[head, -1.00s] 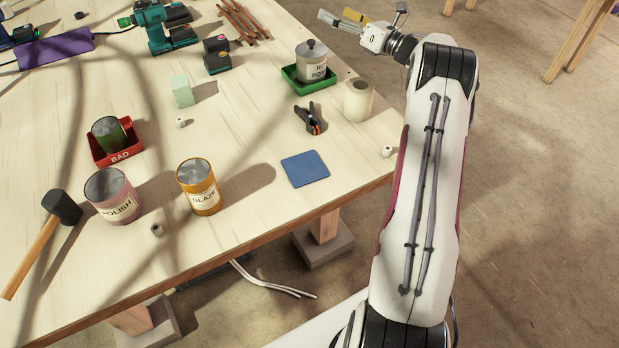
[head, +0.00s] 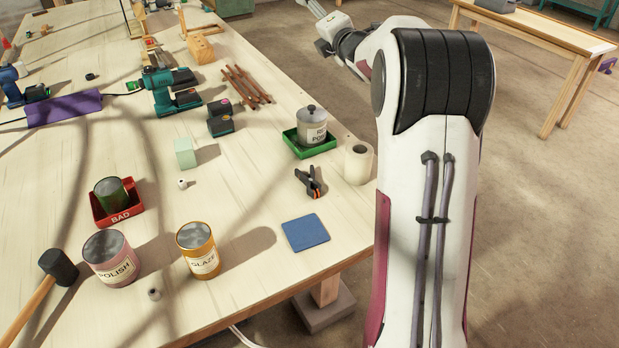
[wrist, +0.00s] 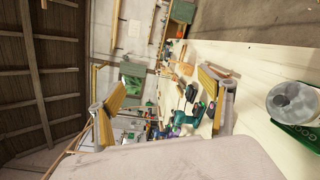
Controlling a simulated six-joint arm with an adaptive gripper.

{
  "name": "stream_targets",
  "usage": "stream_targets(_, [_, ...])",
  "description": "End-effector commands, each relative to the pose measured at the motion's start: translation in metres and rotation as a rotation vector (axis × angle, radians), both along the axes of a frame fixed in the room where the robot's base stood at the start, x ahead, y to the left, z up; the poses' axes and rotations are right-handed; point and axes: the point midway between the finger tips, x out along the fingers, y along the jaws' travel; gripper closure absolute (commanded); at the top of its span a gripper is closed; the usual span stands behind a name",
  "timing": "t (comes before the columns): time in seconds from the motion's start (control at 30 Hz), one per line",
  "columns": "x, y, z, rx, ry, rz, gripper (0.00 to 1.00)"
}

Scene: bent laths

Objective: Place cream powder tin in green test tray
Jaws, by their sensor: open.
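A cream tin (head: 312,126) with a grey knobbed lid stands upright in the green tray (head: 325,149) at the table's right edge. Its label is only partly readable. At the right edge of the wrist view, the tin (wrist: 292,103) shows from above, with the green tray (wrist: 284,127) around it. My gripper (head: 312,6) is at the top of the head view, partly cut off, raised and well apart from the tin. In the wrist view my gripper (wrist: 165,98) has its two yellow-padded fingers spread, with nothing held between them.
A white roll (head: 358,164) and a black-orange clamp (head: 311,183) are near the green tray. A red tray (head: 104,214) marked BAD holds a green tin (head: 112,192). Pink POLISH (head: 110,262) and orange GLAZE (head: 199,252) tins stand in front. A blue pad (head: 305,233) lies bare.

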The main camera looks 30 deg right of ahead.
Motion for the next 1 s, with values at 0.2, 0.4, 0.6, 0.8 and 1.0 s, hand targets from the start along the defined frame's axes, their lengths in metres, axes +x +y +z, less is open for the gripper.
stream_targets(0.2, [-0.029,0.028,0.02,0.199,0.031,-0.088,0.2])
stream_targets(0.4, [-0.063,0.053,0.027,0.388,0.061,-0.173,0.2])
stream_targets(0.6, [-0.102,0.08,0.026,0.583,0.093,-0.257,0.2])
stream_targets(0.8, [-0.148,0.109,0.018,0.775,0.131,-0.345,0.2])
stream_targets(1.0, [-0.198,0.139,0.002,0.965,0.172,-0.435,0.2])
